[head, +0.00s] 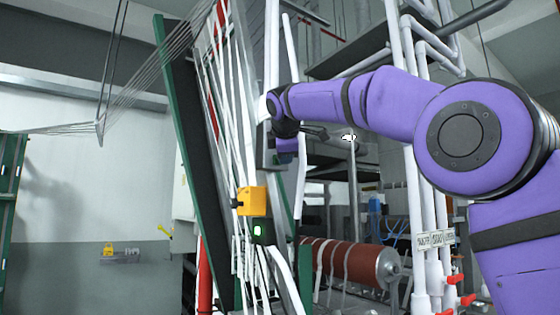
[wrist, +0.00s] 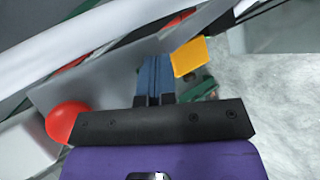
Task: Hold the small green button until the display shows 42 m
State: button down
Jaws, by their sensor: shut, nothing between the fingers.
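A small lit green button (head: 257,231) shows on a dark green box just below a yellow box (head: 252,201) in the head view. The yellow box has a dark knob on its left side. My gripper (head: 286,157) is above and to the right of both boxes, apart from them. In the wrist view my gripper's blue fingers (wrist: 154,62) are together and empty, with the yellow box (wrist: 188,57) to their right. The green button cannot be made out in the wrist view. I cannot make out any readout in metres.
White webbing strands (head: 222,110) run down a slanted green-edged frame (head: 183,140) beside the boxes. A red roller (head: 345,262) lies at lower right, near white pipes (head: 418,200). A red ball-shaped part (wrist: 70,122) is left of my gripper in the wrist view.

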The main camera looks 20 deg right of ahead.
dwell(0.4)
jog(key=shift+s+d, duration=0.25)
jog(key=shift+s, duration=0.6)
jog(key=shift+s, duration=0.1)
jog(key=s, duration=0.1)
jog(key=s+d, duration=0.1)
jog(key=s, duration=0.2)
jog(key=shift+s+d, duration=0.3)
jog(key=s+d+f+m+g+y, duration=0.1)
jog(key=s+d+f+m+g, duration=0.2)
jog(key=s+f+m, duration=0.5)
jog(key=s+d+f+m+g+y, duration=0.2)
jog(key=s+f+m, duration=0.6)
jog(key=s+f, duration=1.9)
notch_tip(320, 180, down, 2)
jog(key=shift+s+d+f+g, duration=0.25)
jog(key=shift+d+g, duration=0.25)
